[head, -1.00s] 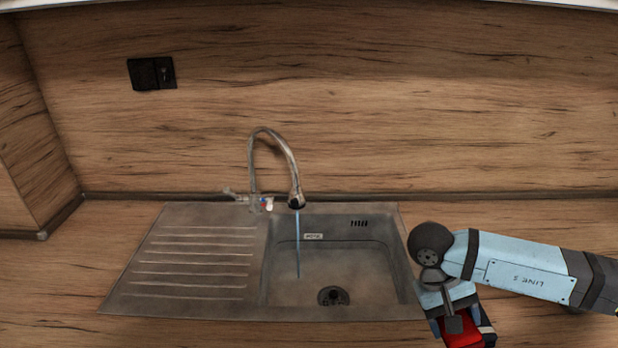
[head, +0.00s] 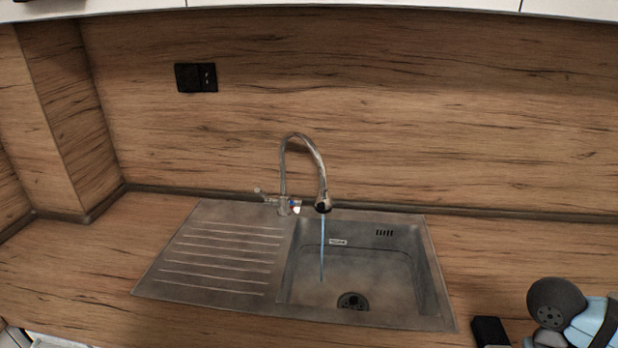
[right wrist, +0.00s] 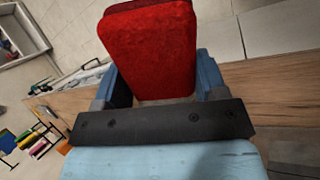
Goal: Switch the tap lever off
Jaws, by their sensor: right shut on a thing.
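The chrome tap (head: 284,170) stands behind the sink (head: 215,283), with its arched spout over the basin. A blue water stream (head: 322,250) runs from the spout into the basin. The small tap lever (head: 262,194) sticks out to the left at the tap's base, near a red and blue mark. In the right wrist view, my right gripper (right wrist: 160,75) is shut on a red, round-cornered thing (right wrist: 150,55). In the head view, only part of my right arm shows at the lower right corner, well away from the lever. My left gripper is in neither view.
A black socket (head: 196,77) is on the wooden splashback, above and left of the tap. The wooden counter (head: 95,260) is clear left of the sink. White cupboards run along the top edge. The right wrist view shows the floor and several small coloured items (right wrist: 40,142).

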